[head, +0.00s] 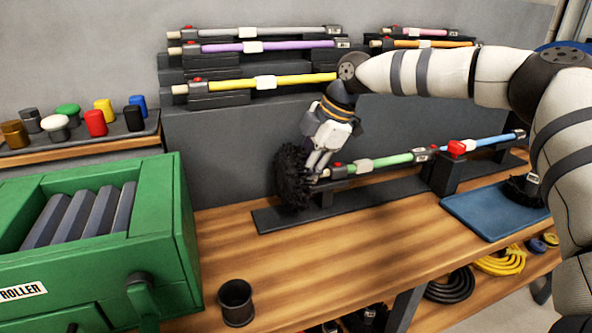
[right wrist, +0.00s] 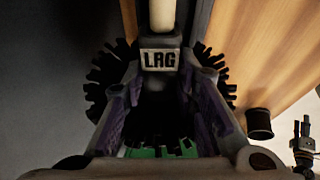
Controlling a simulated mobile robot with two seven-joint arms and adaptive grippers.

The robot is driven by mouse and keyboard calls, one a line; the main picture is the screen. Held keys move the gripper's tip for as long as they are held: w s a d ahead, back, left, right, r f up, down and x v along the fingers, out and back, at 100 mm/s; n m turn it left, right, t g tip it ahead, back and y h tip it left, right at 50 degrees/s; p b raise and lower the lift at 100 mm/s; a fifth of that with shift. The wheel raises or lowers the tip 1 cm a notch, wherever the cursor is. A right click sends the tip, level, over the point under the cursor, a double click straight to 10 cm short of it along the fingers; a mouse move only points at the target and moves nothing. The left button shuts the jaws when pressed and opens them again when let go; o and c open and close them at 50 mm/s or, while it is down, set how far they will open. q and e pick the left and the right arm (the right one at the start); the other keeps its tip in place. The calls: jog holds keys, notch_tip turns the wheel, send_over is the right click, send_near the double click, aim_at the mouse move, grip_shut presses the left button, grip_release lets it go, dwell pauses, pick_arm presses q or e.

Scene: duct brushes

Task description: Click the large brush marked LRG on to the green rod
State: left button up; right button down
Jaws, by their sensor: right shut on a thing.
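The large brush (head: 291,180), round with black bristles, is at the left end of the green rod (head: 392,160). My right gripper (head: 316,165) is shut on it from above. In the right wrist view its white LRG label (right wrist: 160,60) shows between the fingers of the gripper (right wrist: 160,88), with black bristles on both sides. A pale rod end (right wrist: 162,16) lines up with the brush's socket and seems to meet it; I cannot tell whether they are locked. The green rod lies on a low black stand (head: 290,216).
A blue rod (head: 492,141) lies right of the green one. A blue tray (head: 470,212) with a dark brush (head: 522,190) is at right. A dark cup (head: 236,302) stands in front. A green roller box (head: 165,215) is at left. Yellow, purple and other rods (head: 290,79) rest behind.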

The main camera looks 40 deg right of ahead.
aim_at(318, 184)
jog(key=d, duration=0.2)
jog(key=shift+s+d+f+h, duration=0.15)
jog(key=shift+d+h, duration=0.15)
jog(key=shift+s+d, duration=0.15)
jog(key=shift+d, duration=0.1)
jog(key=shift+s+d+f, duration=0.1)
jog(key=shift+d+f, duration=0.15)
jog(key=shift+d, duration=0.2)
jog(key=c, duration=1.2)
grip_release()
jog(key=shift+a+f, duration=0.1)
jog(key=shift+a, duration=0.05)
jog(key=shift+s, duration=0.1)
